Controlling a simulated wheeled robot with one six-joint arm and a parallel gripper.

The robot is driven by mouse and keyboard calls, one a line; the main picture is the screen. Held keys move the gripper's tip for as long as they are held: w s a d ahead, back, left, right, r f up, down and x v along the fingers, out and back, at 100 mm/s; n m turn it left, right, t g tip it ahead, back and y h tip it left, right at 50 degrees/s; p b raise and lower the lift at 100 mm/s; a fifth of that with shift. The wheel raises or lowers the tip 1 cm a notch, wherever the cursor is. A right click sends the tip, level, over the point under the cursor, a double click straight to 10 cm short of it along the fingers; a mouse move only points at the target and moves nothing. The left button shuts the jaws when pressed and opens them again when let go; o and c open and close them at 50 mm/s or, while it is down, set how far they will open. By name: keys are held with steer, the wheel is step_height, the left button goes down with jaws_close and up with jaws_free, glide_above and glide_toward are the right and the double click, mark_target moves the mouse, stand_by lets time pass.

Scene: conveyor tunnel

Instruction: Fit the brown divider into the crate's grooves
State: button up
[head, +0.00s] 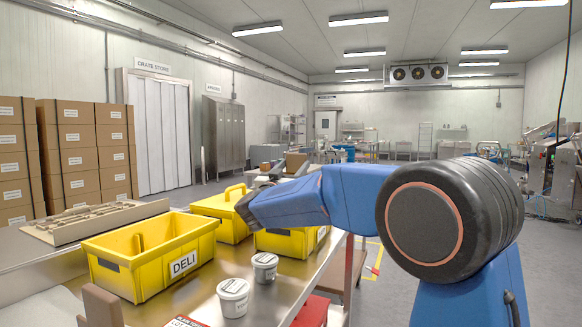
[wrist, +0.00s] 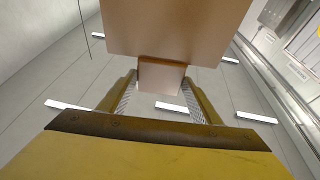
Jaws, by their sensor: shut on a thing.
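In the wrist view my gripper (wrist: 160,80) is shut on the narrow tab of the brown divider (wrist: 178,28). The divider's wide plate spreads beyond the fingertips and runs out of the top of the picture. Ceiling lights show behind it, so the gripper points up or well off the table. The yellow crate (head: 112,246) labelled DELI stands open on the steel table at left in the head view. A groove strip shows on its inner far wall; its floor is hidden. In the head view my wrist is over the table, right of this crate and apart from it.
Two white tubs (head: 234,298) stand right of the DELI crate. A brown upright piece (head: 101,306) is at the front. A beige tray (head: 97,222) lies at left.

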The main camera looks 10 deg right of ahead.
steer(key=shift+f, duration=0.75)
step_height(320, 180, down, 4)
steer(key=shift+s+f, duration=0.1)
steer(key=shift+f, duration=0.05)
stand_by(0.3)
stand_by(0.5)
step_height(320, 180, down, 2)
steer(key=shift+f, duration=0.1)
stand_by(0.4)
steer(key=shift+d, duration=0.1)
